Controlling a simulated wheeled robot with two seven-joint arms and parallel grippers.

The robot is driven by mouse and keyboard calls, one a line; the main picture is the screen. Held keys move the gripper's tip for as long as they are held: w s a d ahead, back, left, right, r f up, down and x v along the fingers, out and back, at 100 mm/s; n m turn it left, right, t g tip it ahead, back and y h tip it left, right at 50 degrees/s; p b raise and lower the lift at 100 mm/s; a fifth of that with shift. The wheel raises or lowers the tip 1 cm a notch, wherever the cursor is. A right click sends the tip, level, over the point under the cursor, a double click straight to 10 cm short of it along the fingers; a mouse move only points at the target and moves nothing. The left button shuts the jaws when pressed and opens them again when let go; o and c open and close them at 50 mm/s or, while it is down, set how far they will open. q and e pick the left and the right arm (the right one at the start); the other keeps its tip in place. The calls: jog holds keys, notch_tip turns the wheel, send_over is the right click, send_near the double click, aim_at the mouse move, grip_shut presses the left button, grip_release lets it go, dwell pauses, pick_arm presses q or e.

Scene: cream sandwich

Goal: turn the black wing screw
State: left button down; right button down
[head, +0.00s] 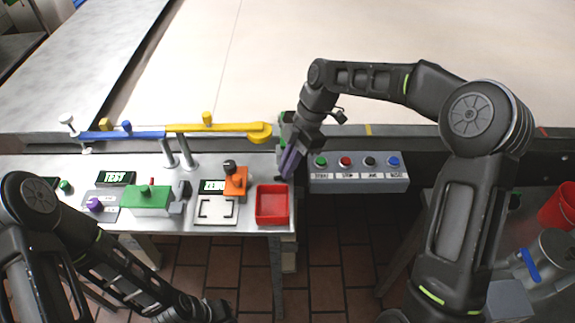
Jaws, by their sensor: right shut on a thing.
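My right gripper (284,168) points down at the right end of the steel bench, just behind the red tray (272,219). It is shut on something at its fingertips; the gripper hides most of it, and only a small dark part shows. I cannot make out the black wing screw clearly; it may be the thing in these jaws. My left gripper (210,312) is low at the bottom edge, in front of the bench and away from its objects. Its fingers are too dark and small to read.
Blue (125,135) and yellow (215,127) rails stand on posts along the back. An orange block with a black knob (235,181), a green block (148,200) and a purple knob (95,203) are on the bench. A button box (358,181) is right of the gripper.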

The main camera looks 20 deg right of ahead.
jog(key=c, duration=1.6)
grip_release()
jog(key=shift+o, duration=0.2)
jog(key=shift+d+r, duration=0.1)
jog(key=shift+r, duration=0.05)
jog(key=b+v, duration=0.1)
jog(key=v, duration=0.6)
jog(key=shift+r, duration=0.25)
jog(key=shift+d, duration=0.1)
